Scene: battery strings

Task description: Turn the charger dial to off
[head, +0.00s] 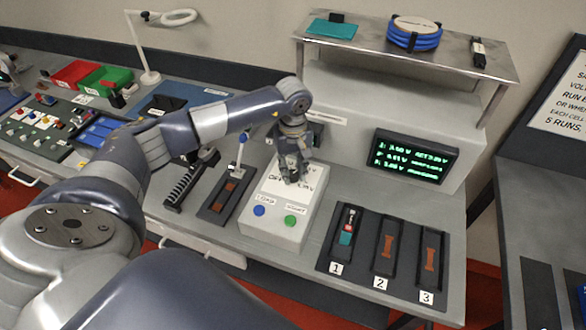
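No charger dial shows clearly in the head view. A dark fitting (317,133) on the front of the grey bench housing is partly hidden behind my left gripper, and I cannot tell what it is. My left gripper (294,178) points down over the back part of a white box (272,228) with a blue button (259,210) and a green button (291,221). Its fingers cover part of the box's lettering. I cannot tell whether they touch the box or whether they are open. My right gripper is not in view.
A screen (413,157) with green text is on the housing, below a metal shelf (330,48) holding a blue coil (413,40). A dark tray (358,272) with bays 1, 2 and 3 lies right of the box. A lever fixture (229,200) stands left of it.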

